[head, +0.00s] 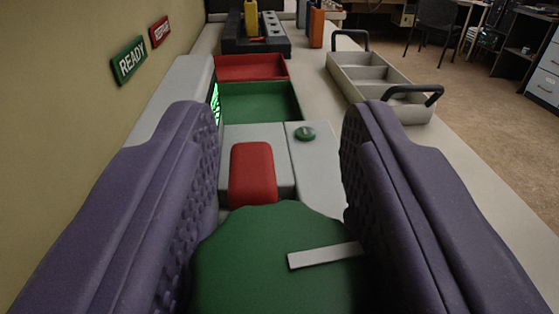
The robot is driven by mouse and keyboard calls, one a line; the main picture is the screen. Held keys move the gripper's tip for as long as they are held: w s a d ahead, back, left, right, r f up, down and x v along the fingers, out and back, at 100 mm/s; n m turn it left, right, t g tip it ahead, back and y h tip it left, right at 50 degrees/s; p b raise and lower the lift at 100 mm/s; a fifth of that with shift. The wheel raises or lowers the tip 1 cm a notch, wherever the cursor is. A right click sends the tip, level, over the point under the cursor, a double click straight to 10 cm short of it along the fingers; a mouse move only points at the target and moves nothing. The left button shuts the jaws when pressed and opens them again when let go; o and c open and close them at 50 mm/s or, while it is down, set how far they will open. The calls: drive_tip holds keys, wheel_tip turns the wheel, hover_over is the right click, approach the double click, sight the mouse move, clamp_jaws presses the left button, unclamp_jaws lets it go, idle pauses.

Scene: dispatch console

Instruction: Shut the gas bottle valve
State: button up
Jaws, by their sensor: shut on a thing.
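The green valve handwheel (250,255) fills the lower middle of the head view, a green disc with a scalloped edge. A pale bar mark (325,256) on it runs from near its middle to the right, tilted slightly up. My gripper (280,112) has one purple ribbed finger on each side of the handwheel and is shut on it. The right finger covers part of its right edge. The bottle below the wheel is hidden.
Just beyond are a red block (252,173) and a grey box with a green button (304,133). Farther back are a green tray (258,101), a red tray (250,67) and a grey handled carrier (367,77). READY (129,61) and red (160,32) signs hang on the left wall.

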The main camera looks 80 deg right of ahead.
drive_tip(key=shift+m+g, duration=0.5)
drive_tip(key=shift+g, duration=0.3)
drive_tip(key=shift+s, duration=0.1)
drive_tip(key=o, duration=1)
drive_tip(key=shift+c, duration=0.2)
drive_tip(key=a+p, duration=0.1)
drive_tip(key=a, duration=0.6)
drive_tip(key=shift+a+p, duration=0.3)
drive_tip(key=shift+a, duration=0.05)
